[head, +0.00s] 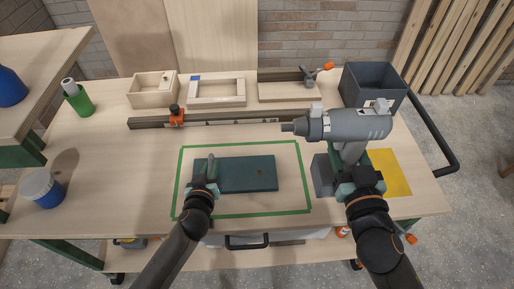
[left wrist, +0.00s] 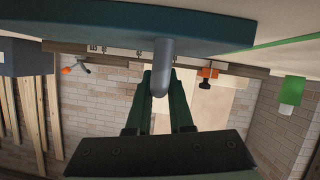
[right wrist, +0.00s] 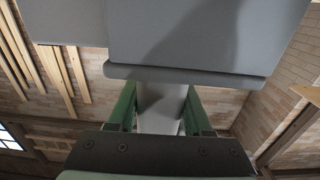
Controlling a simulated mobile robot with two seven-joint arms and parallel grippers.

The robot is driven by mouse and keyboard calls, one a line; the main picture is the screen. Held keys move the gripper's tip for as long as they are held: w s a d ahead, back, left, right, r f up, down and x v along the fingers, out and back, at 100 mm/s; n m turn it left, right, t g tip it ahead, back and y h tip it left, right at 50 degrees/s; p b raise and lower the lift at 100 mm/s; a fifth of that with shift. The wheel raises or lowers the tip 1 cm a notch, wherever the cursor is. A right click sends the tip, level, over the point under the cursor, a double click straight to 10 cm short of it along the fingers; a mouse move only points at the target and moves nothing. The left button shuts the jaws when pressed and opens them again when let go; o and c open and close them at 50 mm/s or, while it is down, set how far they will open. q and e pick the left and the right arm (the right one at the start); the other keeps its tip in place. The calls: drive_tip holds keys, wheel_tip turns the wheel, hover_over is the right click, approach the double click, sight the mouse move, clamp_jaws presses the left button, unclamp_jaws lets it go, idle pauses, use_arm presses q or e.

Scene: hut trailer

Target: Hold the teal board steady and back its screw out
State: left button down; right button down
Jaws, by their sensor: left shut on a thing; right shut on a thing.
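The teal board (head: 248,174) lies flat inside a green-outlined rectangle on the workbench. A small dark spot on its right half may be the screw (head: 260,172). A grey peg (head: 211,164) stands at the board's left end. My left gripper (head: 206,186) is shut on this peg, which also shows between the fingers in the left wrist view (left wrist: 161,70). My right gripper (head: 358,180) is shut on the grip of a grey power drill (head: 345,125), its nose pointing left. The drill's nose is apart from the board. The drill grip fills the finger gap in the right wrist view (right wrist: 160,105).
A grey block (head: 323,177) and a yellow mat (head: 391,172) lie beside my right gripper. A metal rail with an orange clamp (head: 176,115) runs behind the board. Wooden trays (head: 217,102) and a dark bin (head: 374,86) stand at the back. The bench left of the outline is mostly clear.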

drive_tip(key=shift+w+r, duration=0.1)
drive_tip(key=shift+r, duration=0.05)
drive_tip(key=shift+w+a+n, duration=0.15)
drive_tip(key=shift+w+n, duration=0.1)
drive_tip(key=shift+n, duration=0.05)
drive_tip(key=w+a+f+n, duration=0.2)
drive_tip(key=w+a+n, duration=0.1)
drive_tip(key=w+n, duration=0.3)
drive_tip(key=w+a+f+n, duration=0.2)
drive_tip(key=w+a+n, duration=0.2)
drive_tip(key=n, duration=0.7)
drive_tip(key=w, duration=0.2)
drive_tip(key=shift+w+f, duration=0.2)
drive_tip(key=shift+w, duration=0.2)
drive_tip(key=shift+f, duration=2.8)
drive_tip(key=shift+f, duration=0.2)
drive_tip(key=shift+f, duration=0.35)
